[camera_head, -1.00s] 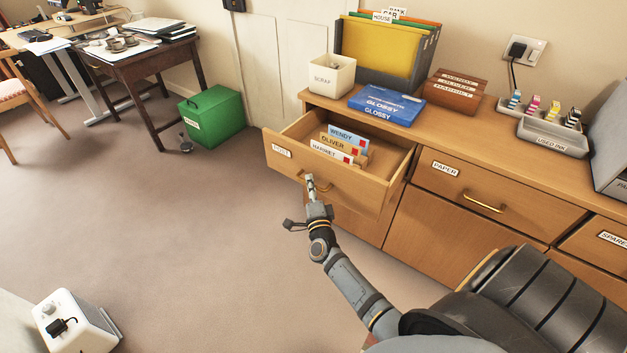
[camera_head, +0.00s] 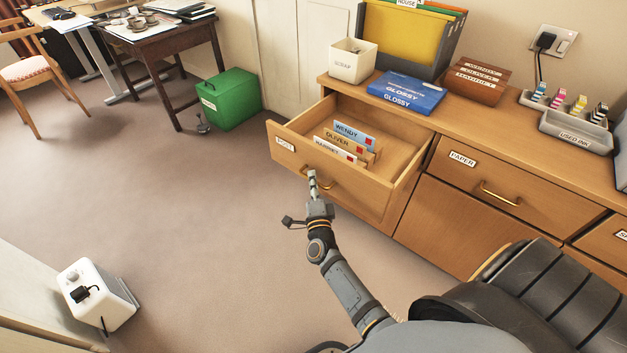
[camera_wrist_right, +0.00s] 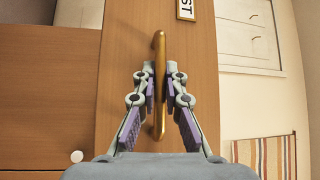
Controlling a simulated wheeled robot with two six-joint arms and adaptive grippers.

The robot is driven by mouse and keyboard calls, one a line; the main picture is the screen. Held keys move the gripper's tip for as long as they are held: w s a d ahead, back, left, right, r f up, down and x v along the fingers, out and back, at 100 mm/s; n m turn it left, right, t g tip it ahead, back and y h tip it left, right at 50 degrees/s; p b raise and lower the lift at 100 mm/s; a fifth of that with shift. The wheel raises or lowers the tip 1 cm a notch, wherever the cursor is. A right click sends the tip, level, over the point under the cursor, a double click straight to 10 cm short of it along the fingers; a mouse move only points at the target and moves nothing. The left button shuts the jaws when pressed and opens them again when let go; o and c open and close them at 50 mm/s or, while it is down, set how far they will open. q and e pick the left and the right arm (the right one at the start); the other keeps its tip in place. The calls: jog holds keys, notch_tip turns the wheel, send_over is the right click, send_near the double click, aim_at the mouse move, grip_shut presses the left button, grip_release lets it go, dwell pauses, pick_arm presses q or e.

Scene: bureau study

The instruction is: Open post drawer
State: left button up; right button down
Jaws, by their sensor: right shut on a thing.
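The post drawer (camera_head: 352,190) stands pulled out of the wooden cabinet, with a label on the left of its front. Letters marked Wendy (camera_head: 351,132), Oliver (camera_head: 345,146) and Harriet (camera_head: 335,153) stand inside it, and the rest of its floor is bare. My right gripper (camera_head: 312,178) is at the drawer front, shut on the brass handle (camera_head: 328,186). In the right wrist view the handle (camera_wrist_right: 160,60) runs between the fingers of the right gripper (camera_wrist_right: 160,85). My left gripper is not in view.
The paper drawer (camera_head: 485,185) to the right is closed. On the cabinet top are a scrap bin (camera_head: 350,66), a blue glossy box (camera_head: 405,92), a wooden box (camera_head: 477,83) and a used ink tray (camera_head: 575,133). Open carpet (camera_head: 180,210) lies left of the drawer.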

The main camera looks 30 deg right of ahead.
jog(key=c, duration=1.4)
grip_release()
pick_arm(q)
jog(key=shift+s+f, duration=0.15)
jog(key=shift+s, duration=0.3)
pick_arm(e)
jog(key=shift+s+f, duration=0.1)
jog(key=shift+s, duration=0.05)
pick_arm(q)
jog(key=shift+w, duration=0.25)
pick_arm(e)
jog(key=r+v, duration=0.1)
jog(key=v, duration=0.6)
jog(key=shift+f, duration=0.55)
jog(key=shift+a, duration=0.1)
